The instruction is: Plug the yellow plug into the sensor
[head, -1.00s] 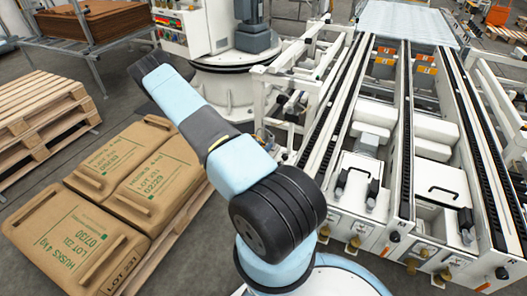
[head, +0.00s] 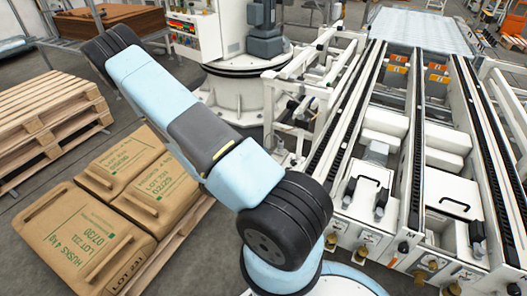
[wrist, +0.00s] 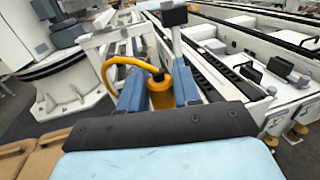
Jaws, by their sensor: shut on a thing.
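The yellow plug (wrist: 161,94) is upright between the two blue fingers of my gripper (wrist: 158,84) in the wrist view. The fingers are shut on it. A thick orange-yellow cable (wrist: 122,61) leaves its dark top and loops over to the left. A black box on a thin grey post (wrist: 174,16) stands beyond the gripper; I cannot tell if it is the sensor. The plug appears apart from it. In the head view my arm hides or leaves out the gripper and plug, and I cannot make out the sensor there.
A white conveyor frame (head: 402,100) with black rails fills the right. Brown sacks (head: 85,235) lie on a pallet at lower left, with stacked wooden pallets (head: 50,115) behind. A white robot base (head: 232,98) stands behind my arm.

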